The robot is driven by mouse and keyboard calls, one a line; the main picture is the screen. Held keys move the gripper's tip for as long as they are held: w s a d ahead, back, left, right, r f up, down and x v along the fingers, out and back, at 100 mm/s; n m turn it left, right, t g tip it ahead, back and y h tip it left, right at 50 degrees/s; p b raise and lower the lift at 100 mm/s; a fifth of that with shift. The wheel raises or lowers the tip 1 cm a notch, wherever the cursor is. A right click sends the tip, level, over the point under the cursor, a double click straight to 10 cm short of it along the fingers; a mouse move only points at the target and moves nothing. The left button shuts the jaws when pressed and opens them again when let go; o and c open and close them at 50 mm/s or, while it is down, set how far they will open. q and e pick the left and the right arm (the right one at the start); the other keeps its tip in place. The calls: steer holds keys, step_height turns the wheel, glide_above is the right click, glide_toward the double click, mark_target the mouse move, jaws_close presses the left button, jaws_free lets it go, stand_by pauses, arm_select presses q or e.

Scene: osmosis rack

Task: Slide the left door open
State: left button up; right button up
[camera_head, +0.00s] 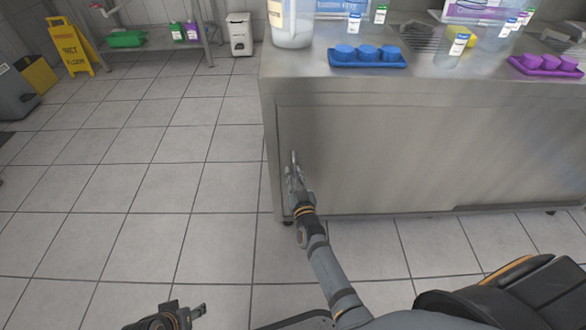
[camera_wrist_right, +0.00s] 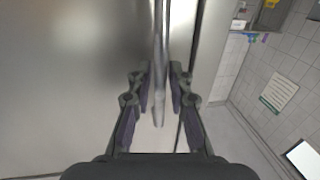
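The left door (camera_head: 345,150) is the brushed steel front panel of the steel counter cabinet. Its upright bar handle (camera_wrist_right: 160,50) is near the door's left edge. My right gripper (camera_head: 293,172) is at this handle, low on the left side of the cabinet front. In the right wrist view its fingers (camera_wrist_right: 161,82) stand one on each side of the bar, close in on it. The bar's lower end hangs below the fingertips. My left gripper (camera_head: 197,311) is low over the floor at the bottom edge, away from the cabinet. Its finger opening is not clear.
On the counter (camera_head: 430,85) stand a blue tray (camera_head: 368,64) with blue caps, a purple tray (camera_head: 545,73), bottles and a large clear container (camera_head: 292,25). A yellow wet-floor sign (camera_head: 70,47) stands far left. The tiled floor left of the cabinet is clear.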

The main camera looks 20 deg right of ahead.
jaws_close()
steer(key=shift+s, duration=0.1)
stand_by(0.3)
